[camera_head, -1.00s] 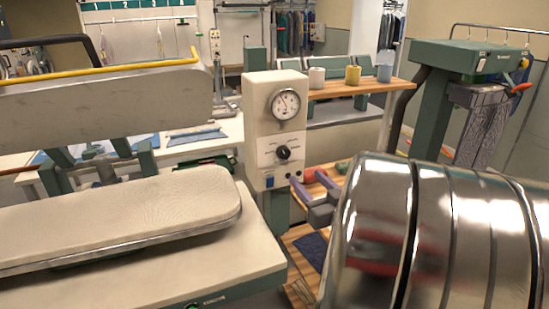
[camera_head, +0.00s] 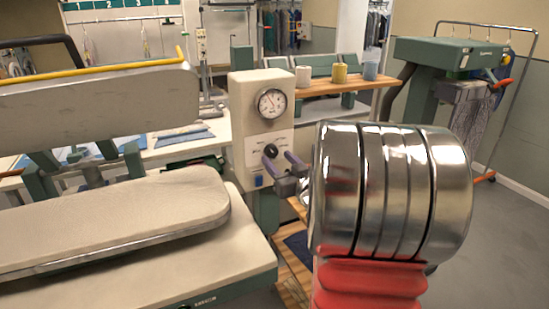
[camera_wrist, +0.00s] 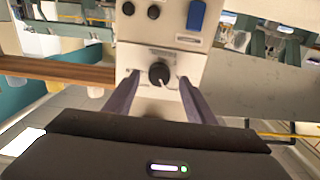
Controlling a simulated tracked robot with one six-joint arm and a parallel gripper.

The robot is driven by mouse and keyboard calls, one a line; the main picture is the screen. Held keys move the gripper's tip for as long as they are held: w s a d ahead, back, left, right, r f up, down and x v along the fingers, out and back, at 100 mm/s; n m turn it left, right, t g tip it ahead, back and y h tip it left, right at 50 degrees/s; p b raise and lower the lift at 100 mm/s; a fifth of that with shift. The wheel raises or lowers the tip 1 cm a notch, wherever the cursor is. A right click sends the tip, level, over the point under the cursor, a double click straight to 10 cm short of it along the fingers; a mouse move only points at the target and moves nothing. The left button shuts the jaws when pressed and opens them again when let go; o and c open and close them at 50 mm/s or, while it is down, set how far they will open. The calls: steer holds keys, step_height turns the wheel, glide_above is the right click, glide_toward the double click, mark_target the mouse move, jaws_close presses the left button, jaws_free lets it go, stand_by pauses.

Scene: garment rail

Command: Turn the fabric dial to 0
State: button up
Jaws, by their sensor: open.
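The fabric dial is a round black knob (camera_head: 271,150) on a white plate, on the front of a cream control box (camera_head: 244,120). The wrist view shows the knob (camera_wrist: 159,73) with a light mark on it; the lettering is too small to read. My gripper (camera_head: 277,156) has two purple-grey fingers, spread apart and empty. In the wrist view my gripper (camera_wrist: 159,80) has one finger on each side of the knob in the picture. The fingertips look close to the panel; I cannot tell whether they touch the knob.
A round gauge (camera_head: 271,103) is above the dial, and a blue switch (camera_head: 259,181) is below it. A padded pressing board (camera_head: 110,220) stands to the left. A wooden shelf (camera_head: 320,86) with thread spools is behind to the right. Open floor shows at far right.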

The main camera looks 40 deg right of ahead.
mark_target(272, 151)
steer(key=shift+x, duration=1.35)
steer(key=c, duration=0.9)
steer(key=shift+a, duration=0.15)
steer(key=shift+c, duration=0.7)
